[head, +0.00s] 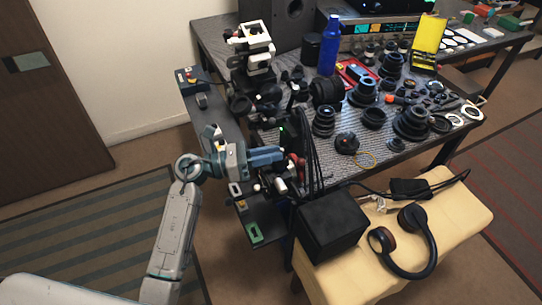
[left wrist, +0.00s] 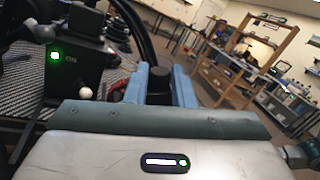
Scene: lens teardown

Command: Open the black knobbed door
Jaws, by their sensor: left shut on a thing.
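My left gripper (head: 284,158) reaches in from the left over the near left edge of the workbench, beside a dark device. In the left wrist view its two blue fingers (left wrist: 172,86) are closed around a dark, round-topped knob (left wrist: 157,82). The knob's lower part is hidden behind the gripper body. The black door panel itself is not clearly distinguishable in either view. A black housing (left wrist: 75,68) with a green light and an "ON" label stands to the left of the fingers. My right gripper is not in view.
The workbench carries lens parts, a blue bottle (head: 329,46) and a white-and-black instrument (head: 256,48). Dark cables hang close to the right of my gripper. A cream bench (head: 446,211) in front holds a black box (head: 332,224) and headphones (head: 431,243). Striped floor at left is open.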

